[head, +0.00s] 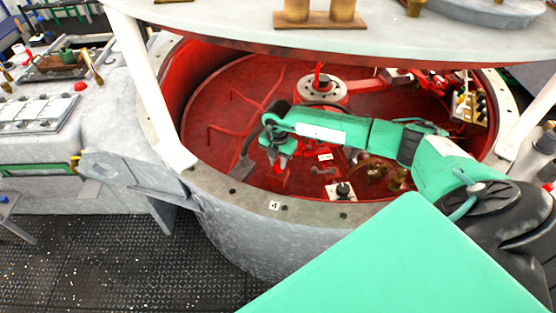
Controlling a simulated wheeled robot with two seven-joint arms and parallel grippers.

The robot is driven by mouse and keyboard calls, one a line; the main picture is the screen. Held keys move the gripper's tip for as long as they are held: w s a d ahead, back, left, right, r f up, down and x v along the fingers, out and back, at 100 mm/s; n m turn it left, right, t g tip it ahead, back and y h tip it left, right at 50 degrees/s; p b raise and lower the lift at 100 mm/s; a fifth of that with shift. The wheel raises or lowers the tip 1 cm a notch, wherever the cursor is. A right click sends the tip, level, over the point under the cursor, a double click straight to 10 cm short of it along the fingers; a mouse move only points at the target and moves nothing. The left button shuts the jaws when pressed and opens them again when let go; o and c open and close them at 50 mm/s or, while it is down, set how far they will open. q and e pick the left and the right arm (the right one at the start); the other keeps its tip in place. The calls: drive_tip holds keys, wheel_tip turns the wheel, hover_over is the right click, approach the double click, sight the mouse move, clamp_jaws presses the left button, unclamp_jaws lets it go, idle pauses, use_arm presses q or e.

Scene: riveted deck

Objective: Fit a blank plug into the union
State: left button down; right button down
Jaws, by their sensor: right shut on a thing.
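My right gripper (280,166) reaches in from the right and points down inside the round red-lined tub (220,110), near its front left. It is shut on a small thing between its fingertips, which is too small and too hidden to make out. I cannot tell which part is the union. Brass fittings (397,181) stand on the tub floor to the right of the gripper, partly behind my right arm. My left gripper is out of view.
The tub's riveted rim (240,190) runs close in front of the gripper. A pale round slab (220,28) hangs over the tub on white posts (146,80). A grey hub (320,88) and red pipes (237,129) lie inside. A white bench (110,122) stands left.

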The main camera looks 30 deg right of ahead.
drive_tip(key=shift+f, duration=0.15)
idle(0.4)
drive_tip(key=c, duration=1.1)
unclamp_jaws()
drive_tip(key=shift+c, duration=0.2)
wheel_tip(320, 180, up, 14)
drive_tip(key=b, duration=0.3)
drive_tip(key=shift+f, duration=0.15)
